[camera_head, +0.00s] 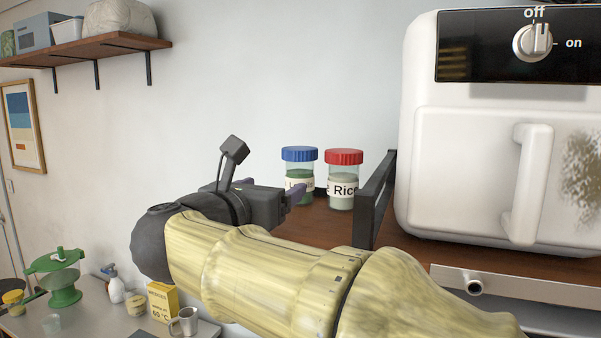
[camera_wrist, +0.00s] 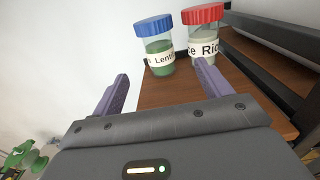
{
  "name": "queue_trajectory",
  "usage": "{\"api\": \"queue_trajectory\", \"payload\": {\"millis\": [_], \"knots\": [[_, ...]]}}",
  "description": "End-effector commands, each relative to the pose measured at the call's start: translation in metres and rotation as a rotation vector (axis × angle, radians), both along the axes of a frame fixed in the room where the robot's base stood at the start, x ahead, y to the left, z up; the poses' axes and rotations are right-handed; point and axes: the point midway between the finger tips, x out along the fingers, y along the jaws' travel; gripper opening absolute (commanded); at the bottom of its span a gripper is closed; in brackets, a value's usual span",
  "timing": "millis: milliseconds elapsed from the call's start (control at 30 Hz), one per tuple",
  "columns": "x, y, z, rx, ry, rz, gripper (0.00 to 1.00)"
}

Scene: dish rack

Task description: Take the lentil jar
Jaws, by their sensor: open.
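The lentil jar (camera_head: 299,176) is clear with green contents, a blue lid and a label partly reading "Lenti". It stands upright on a brown wooden shelf (camera_head: 320,225), to the left of the red-lidded rice jar (camera_head: 342,182). In the wrist view the lentil jar (camera_wrist: 158,54) is ahead of my gripper (camera_wrist: 162,92), roughly between the lines of its two purple fingers and apart from them. The rice jar (camera_wrist: 201,35) is ahead of the right finger. My gripper is open and empty. In the head view its fingertips overlap the lentil jar's lower left.
A dark upright panel (camera_head: 374,200) stands right of the jars, with a white appliance (camera_head: 468,165) beyond it. A white wall (camera_head: 260,80) is behind. A counter lower left holds a green-topped device (camera_head: 62,290), a yellow box (camera_head: 162,302) and a metal mug (camera_head: 185,322).

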Motion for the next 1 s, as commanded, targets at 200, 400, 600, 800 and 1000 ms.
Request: {"api": "queue_trajectory", "payload": {"millis": [200, 400, 600, 800, 1000], "knots": [[0.038, -0.016, 0.005, -0.003, 0.002, -0.006, 0.77], [0.071, -0.028, 0.005, -0.003, 0.002, -0.006, 0.77], [0.096, -0.036, 0.003, -0.002, 0.002, -0.003, 0.77], [0.099, -0.037, 0.000, -0.001, -0.001, -0.002, 0.77], [0.100, -0.037, 0.001, -0.001, 0.000, -0.002, 0.77]]}}
